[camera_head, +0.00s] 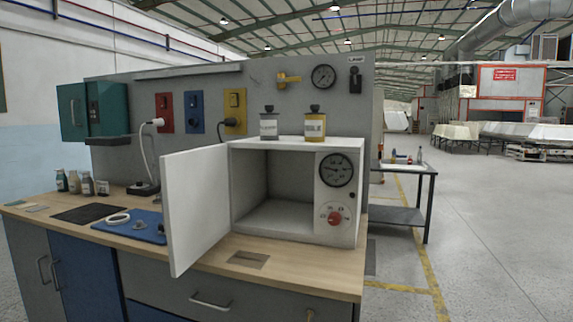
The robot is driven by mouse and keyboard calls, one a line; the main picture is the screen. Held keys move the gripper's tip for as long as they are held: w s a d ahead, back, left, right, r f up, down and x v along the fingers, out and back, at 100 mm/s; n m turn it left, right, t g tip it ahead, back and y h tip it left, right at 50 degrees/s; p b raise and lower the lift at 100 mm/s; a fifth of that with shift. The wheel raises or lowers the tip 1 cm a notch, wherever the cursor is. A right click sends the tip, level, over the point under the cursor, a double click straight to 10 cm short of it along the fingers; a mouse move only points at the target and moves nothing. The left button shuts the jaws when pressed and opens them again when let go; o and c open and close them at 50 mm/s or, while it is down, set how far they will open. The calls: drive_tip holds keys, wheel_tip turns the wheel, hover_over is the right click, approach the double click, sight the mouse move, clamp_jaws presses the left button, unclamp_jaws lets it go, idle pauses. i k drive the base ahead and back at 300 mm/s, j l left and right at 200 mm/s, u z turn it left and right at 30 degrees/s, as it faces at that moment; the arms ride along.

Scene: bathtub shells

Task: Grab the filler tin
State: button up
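Two small tins stand upright side by side on top of a white cabinet. The left tin (268,126) is grey with a dark cap and a pale label. The right tin (315,126) is yellow with a dark cap and a pale label. The label print is too small to read surely, so I cannot tell which one is the filler tin. My gripper is not in view.
The white cabinet (285,232) has its door (195,207) swung open to the left; its inside looks empty. It stands on a wooden bench (318,268) before a grey panel with a gauge (323,77). Several small bottles (74,182) stand left.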

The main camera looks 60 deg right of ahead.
sight(270, 124)
drive_tip(key=l+z, duration=0.35)
drive_tip(key=l, duration=0.95)
